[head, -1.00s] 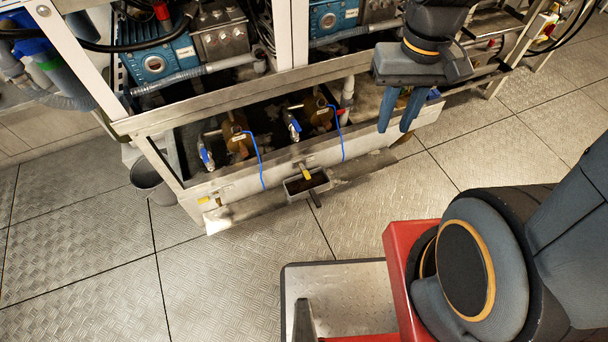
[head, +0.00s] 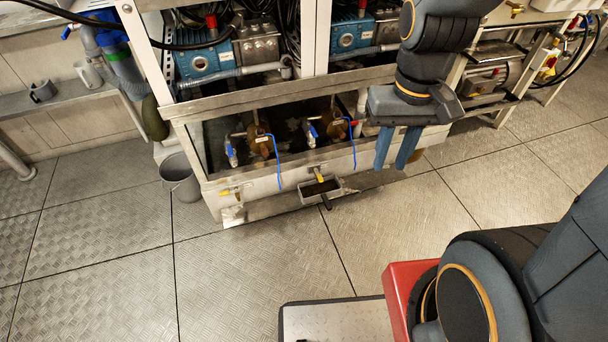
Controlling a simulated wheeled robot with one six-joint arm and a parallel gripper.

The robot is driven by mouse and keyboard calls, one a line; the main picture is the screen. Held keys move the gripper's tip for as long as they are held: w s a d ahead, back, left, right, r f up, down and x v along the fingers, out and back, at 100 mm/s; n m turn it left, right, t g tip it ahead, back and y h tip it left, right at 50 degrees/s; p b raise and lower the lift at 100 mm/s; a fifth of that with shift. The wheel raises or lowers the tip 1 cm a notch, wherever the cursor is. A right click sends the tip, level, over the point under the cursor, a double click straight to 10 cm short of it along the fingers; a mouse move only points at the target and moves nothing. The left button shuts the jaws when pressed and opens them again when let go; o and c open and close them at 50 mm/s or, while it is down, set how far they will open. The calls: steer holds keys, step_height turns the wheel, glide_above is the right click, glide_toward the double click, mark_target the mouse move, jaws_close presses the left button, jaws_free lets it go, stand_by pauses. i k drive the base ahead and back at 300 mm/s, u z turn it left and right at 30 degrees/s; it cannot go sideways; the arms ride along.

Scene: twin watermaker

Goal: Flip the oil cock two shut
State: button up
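Two small yellow-handled cocks sit on the low front wall of the machine frame. The left cock (head: 229,191) has its handle lying roughly level along the wall. The right cock (head: 318,174) has its handle pointing out and down over a small grey drip box (head: 335,187). Their labels are too small to read, so I cannot tell which is number two. My gripper (head: 391,167) hangs fingers down to the right of the right cock, apart from it. Its two fingers are spread with nothing between them.
Two blue-handled valves (head: 231,151) (head: 310,133) stand inside the frame's tray, with thin blue tubes (head: 277,165) over its edge. A grey bucket (head: 181,180) stands on the floor at the left. The plated floor (head: 270,262) in front is clear.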

mark_target(319, 177)
steer(key=u, duration=0.45)
steer(key=i, duration=1.05)
steer(key=z, duration=0.35)
steer(key=k, duration=0.4)
steer(key=z, duration=0.2)
